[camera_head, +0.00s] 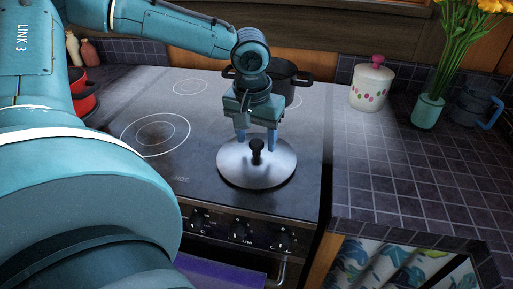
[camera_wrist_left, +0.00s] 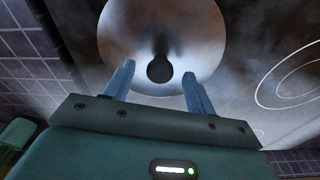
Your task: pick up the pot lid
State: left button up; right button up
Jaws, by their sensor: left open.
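The pot lid (camera_head: 270,174) is a round, silvery disc with a black knob (camera_head: 257,150) at its centre. It lies on the dark stove top, near the front right. My left gripper (camera_head: 257,138) is above the lid, pointing down, with its two blue fingers apart. In the left wrist view the lid (camera_wrist_left: 205,40) fills the upper middle. There the knob (camera_wrist_left: 159,70) shows between and just beyond the open fingertips (camera_wrist_left: 158,68). The fingers look empty, and I cannot tell whether they touch the lid. My right gripper is not in view.
A black pot (camera_head: 283,72) stands behind my left gripper on the stove (camera_head: 200,130). A red pot (camera_head: 82,100) is at the left. A white spotted jar (camera_head: 368,90) and a green flower vase (camera_head: 427,111) stand on the tiled counter (camera_head: 400,165), whose front is clear.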

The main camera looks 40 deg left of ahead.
pick_arm(q)
notch_tip(320, 180, down, 2)
jog(key=shift+w+f, duration=0.15)
grip_shut()
dwell(0.6)
